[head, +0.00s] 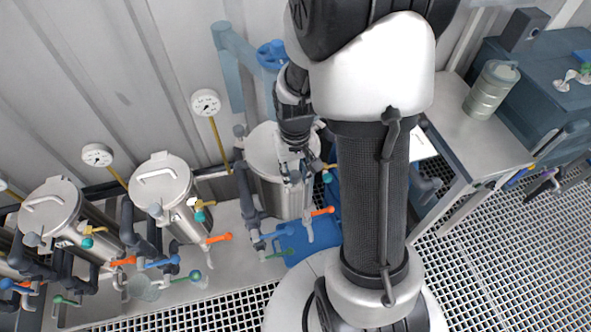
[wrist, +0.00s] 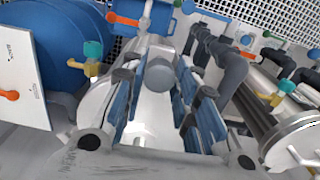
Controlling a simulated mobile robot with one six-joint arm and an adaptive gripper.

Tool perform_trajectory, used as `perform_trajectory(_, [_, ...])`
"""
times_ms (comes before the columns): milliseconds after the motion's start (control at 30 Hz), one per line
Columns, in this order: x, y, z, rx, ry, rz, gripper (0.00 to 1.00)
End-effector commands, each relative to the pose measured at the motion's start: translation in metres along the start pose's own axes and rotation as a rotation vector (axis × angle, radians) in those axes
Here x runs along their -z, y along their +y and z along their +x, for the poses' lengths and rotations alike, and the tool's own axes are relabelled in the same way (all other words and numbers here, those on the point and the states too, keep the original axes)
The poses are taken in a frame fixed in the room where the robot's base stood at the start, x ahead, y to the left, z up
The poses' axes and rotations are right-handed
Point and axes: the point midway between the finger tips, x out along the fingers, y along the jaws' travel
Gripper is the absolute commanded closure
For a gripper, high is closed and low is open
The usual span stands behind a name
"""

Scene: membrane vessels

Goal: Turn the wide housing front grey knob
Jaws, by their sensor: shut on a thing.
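The wide steel housing (head: 281,195) stands at the centre of the head view, beside my arm. My gripper (head: 292,178) is pointed down over its front upper edge. In the wrist view the grey knob (wrist: 160,74) is a short round cap on the front of the housing. The blue-padded fingers of my gripper (wrist: 159,88) stand on both sides of it, closed on it. In the head view my gripper hides the knob. How far the knob is turned cannot be told.
Orange (head: 322,211), blue and green levers stick out below the housing. A grey pipe (head: 247,192) runs close on its left. Narrower vessels (head: 163,185) with gauges stand further left. A bench (head: 455,120) with a canister (head: 491,90) is at the right.

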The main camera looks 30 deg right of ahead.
Motion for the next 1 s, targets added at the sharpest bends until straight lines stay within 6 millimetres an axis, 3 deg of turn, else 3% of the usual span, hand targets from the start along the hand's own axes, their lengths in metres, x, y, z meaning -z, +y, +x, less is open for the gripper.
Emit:
perform_trajectory(500, [0.0006,-0.0012,-0.0007,0.000,0.001,0.442,0.96])
perform_trajectory(1000, [0.0012,-0.0016,-0.0004,0.001,0.002,0.621,0.96])
